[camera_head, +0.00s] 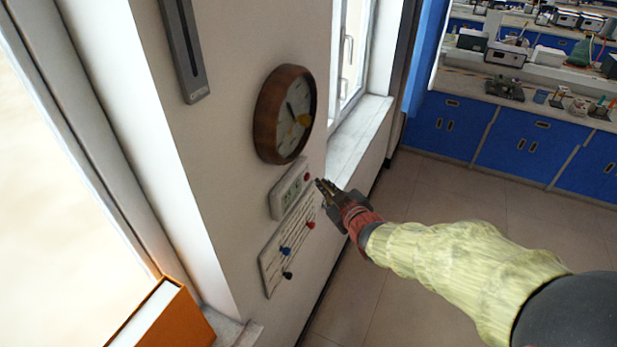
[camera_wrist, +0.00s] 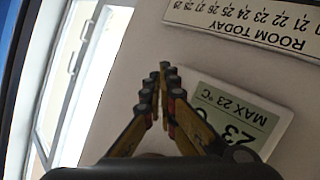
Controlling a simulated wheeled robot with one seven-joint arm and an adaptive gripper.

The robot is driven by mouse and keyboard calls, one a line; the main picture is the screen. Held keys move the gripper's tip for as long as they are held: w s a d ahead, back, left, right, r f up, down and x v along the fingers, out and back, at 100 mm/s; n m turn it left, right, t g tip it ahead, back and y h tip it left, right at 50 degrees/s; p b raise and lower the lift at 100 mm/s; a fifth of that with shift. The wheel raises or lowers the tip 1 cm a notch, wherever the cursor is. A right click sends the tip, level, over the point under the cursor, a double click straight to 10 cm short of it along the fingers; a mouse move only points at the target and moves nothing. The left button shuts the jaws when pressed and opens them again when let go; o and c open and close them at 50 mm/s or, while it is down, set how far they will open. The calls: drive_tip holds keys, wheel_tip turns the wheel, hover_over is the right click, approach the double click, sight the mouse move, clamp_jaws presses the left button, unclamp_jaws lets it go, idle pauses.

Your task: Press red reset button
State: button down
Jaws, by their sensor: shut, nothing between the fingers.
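A small red button (camera_head: 307,177) shows at the right end of a white display unit (camera_head: 284,196) on the wall, in the head view. The unit's screen (camera_wrist: 236,117) reads "MAX 23 °C" upside down in the wrist view. My gripper (camera_head: 320,184) is shut and empty, its tips just right of the red button in the head view. I cannot tell whether they touch it. The red button is not visible there, perhaps hidden by the fingers.
A wooden clock (camera_head: 285,114) hangs above the unit. A white chart board (camera_head: 287,246) with red, blue and black pins hangs below it. A window ledge (camera_head: 358,135) lies to the right. An orange book (camera_head: 172,318) stands at lower left. Blue cabinets (camera_head: 528,142) stand far off.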

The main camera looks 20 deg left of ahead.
drive_tip(key=d, duration=0.4)
drive_tip(key=shift+s+d+p, duration=0.2)
drive_tip(key=shift+p, duration=0.15)
idle(0.5)
drive_tip(key=s+d+f+m+g+h, duration=0.2)
drive_tip(key=s+d+f+h, duration=0.1)
drive_tip(key=d+f, duration=0.25)
drive_tip(key=s+d+f+m+g+h, duration=0.25)
drive_tip(key=d+f+h, duration=0.2)
drive_tip(key=d, duration=0.25)
drive_tip(key=s+d+r+m+h+b, duration=0.1)
drive_tip(key=s+d+m+b, duration=0.3)
drive_tip(key=s+d, duration=0.7)
drive_tip(key=s+d+r+m+h+b, duration=0.1)
drive_tip(key=s+d+r+m+b, duration=0.2)
drive_tip(key=s+d+m+b, duration=0.2)
drive_tip(key=s+d+b, duration=0.3)
drive_tip(key=s+d, duration=0.3)
drive_tip(key=s, duration=0.2)
drive_tip(key=shift+r+g, duration=0.35)
drive_tip(key=shift+r, duration=0.05)
